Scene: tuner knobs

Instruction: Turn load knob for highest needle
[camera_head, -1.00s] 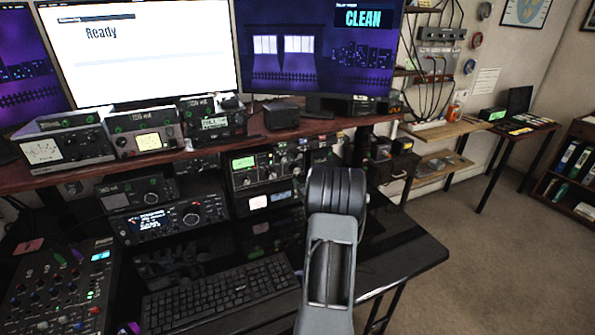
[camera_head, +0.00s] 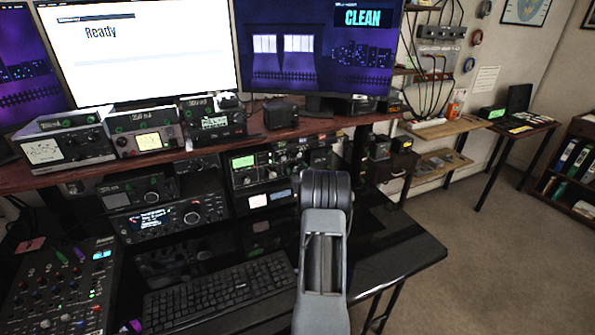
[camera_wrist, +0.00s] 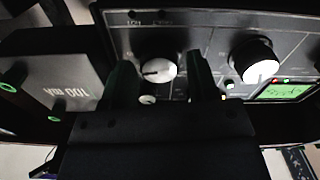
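In the wrist view, my gripper (camera_wrist: 163,82) has two dark fingers apart, one on each side of a small white-faced knob (camera_wrist: 158,70) on a dark panel. A gap shows beside the knob, and I cannot tell whether either finger touches it. A larger white-faced knob (camera_wrist: 255,62) sits to the right. The panel lettering is too blurred to say which is the load knob. In the head view, my arm hides the gripper. Needle meters show on the shelf at left (camera_head: 43,151) and beside it (camera_head: 150,141); their readings are too small to tell.
In the head view, a keyboard (camera_head: 220,295) and mixer (camera_head: 62,290) lie on the desk. The floor at right is clear.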

